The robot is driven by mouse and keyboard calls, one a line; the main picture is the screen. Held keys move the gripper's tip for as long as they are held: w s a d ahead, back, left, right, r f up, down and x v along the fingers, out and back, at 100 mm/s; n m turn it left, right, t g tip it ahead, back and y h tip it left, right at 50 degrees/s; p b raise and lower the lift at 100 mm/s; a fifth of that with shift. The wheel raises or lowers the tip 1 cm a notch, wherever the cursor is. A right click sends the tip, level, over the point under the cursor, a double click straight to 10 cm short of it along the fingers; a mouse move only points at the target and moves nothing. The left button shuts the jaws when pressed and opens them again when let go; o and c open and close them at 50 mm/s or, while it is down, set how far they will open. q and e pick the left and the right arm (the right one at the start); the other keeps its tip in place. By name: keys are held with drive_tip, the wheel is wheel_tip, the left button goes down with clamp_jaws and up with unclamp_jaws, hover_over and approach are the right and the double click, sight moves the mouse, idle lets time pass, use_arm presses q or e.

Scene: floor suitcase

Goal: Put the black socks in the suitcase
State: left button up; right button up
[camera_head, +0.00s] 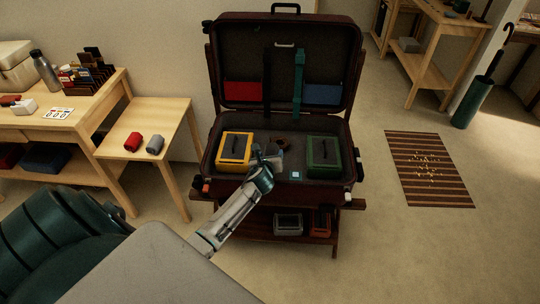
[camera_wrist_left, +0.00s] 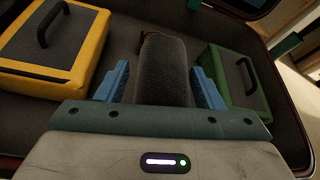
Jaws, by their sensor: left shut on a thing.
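The black socks (camera_wrist_left: 164,70), a dark ribbed roll, sit between the blue fingers of my left gripper (camera_head: 268,158) in the left wrist view. The gripper is shut on them, over the middle of the open suitcase (camera_head: 229,124). In the head view the gripper mostly hides the roll. Whether the roll touches the suitcase floor I cannot tell. A yellow case (camera_head: 236,148) lies left of the gripper and a green case (camera_head: 323,153) lies right of it, both inside the suitcase. My right gripper is not in view.
A small brown item (camera_head: 281,142) lies behind the gripper in the suitcase. The upright lid holds red (camera_head: 240,92) and blue (camera_head: 322,95) pockets. A red roll (camera_head: 133,141) and a grey roll (camera_head: 155,144) lie on the side table (camera_head: 178,122). A striped mat (camera_head: 428,168) lies right.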

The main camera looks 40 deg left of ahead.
use_arm(q)
drive_tip(key=shift+f, duration=0.35)
drive_tip(key=o, duration=0.9)
drive_tip(key=shift+o, duration=0.3)
drive_tip(key=shift+r, duration=0.85)
drive_tip(key=v, duration=1.2)
drive_tip(key=shift+f+p, duration=0.25)
drive_tip(key=shift+p, duration=0.2)
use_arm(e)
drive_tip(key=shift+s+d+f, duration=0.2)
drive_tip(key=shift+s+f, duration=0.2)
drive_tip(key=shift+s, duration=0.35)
use_arm(q)
drive_tip(key=shift+f, duration=0.1)
